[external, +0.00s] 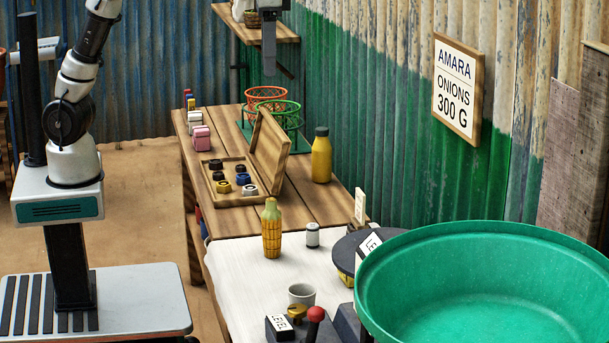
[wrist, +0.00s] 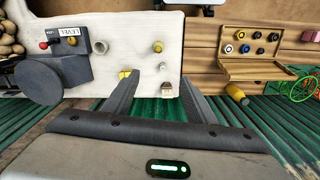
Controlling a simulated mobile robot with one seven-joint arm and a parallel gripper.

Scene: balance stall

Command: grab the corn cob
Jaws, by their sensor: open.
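The corn cob (external: 271,230) stands upright on the white cloth, near its far edge. It is yellow with a pale green top. In the wrist view the corn cob (wrist: 158,46) is seen from above as a small yellow round shape, beyond my fingertips. My gripper (wrist: 158,82) is open, its two grey fingers apart with nothing between them. In the external view my gripper (external: 269,66) hangs at the top, well above the table and apart from the cob.
A small white-and-dark jar (external: 312,235) stands right of the cob. A cup (external: 301,293), a dark round balance pan (external: 350,248) and a large green basin (external: 480,290) are nearer the camera. An open wooden weight box (external: 270,150) and yellow bottle (external: 321,158) stand behind.

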